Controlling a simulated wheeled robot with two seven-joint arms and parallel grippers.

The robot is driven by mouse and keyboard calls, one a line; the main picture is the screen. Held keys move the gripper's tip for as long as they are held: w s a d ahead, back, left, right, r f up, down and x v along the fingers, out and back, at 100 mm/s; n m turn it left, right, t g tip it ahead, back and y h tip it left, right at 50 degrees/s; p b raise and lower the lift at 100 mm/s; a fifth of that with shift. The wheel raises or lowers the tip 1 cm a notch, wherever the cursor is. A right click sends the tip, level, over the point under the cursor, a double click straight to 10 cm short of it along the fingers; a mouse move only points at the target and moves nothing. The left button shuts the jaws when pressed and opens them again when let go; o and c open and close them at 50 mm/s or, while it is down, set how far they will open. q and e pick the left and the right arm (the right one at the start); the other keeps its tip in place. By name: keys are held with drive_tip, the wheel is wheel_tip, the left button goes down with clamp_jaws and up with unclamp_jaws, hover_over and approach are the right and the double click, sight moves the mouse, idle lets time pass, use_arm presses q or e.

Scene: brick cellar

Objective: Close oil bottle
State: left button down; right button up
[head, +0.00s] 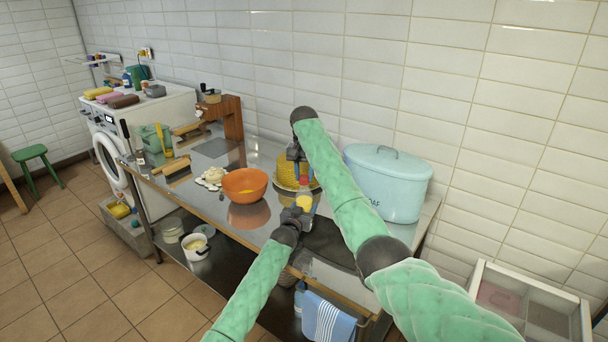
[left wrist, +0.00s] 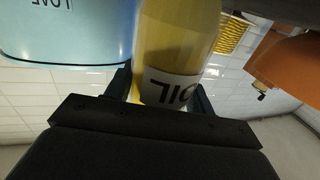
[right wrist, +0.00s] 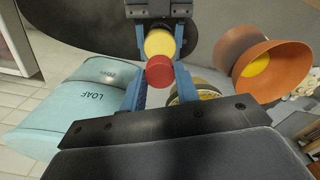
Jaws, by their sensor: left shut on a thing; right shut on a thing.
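The oil bottle (head: 304,201) holds yellow oil and stands upright above the counter. My left gripper (head: 298,212) is shut around its lower body; the left wrist view shows the yellow bottle (left wrist: 178,40) with its OIL label between the fingers. A red cap (right wrist: 159,72) is between the blue fingers of my right gripper (right wrist: 158,84), which is shut on it. The right gripper also shows above the bottle in the head view (head: 300,170). The cap is in line with the bottle's top; I cannot tell whether it is seated on the neck.
An orange bowl (head: 245,184) stands left of the bottle on the metal counter (head: 213,205). A yellow ribbed thing (head: 289,176) is behind the grippers. A pale blue LOAF bin (head: 386,182) stands close on the right, under my right arm. Garlic-like white pieces (head: 211,177) lie left of the bowl.

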use_arm(q)
drive_tip(key=shift+d, duration=0.1)
use_arm(e)
drive_tip(key=m, duration=0.3)
drive_tip(key=shift+r, duration=0.1)
drive_tip(key=o, duration=1)
drive_tip(key=shift+r, duration=5.9)
use_arm(q)
drive_tip(key=shift+c, duration=2.3)
unclamp_jaws()
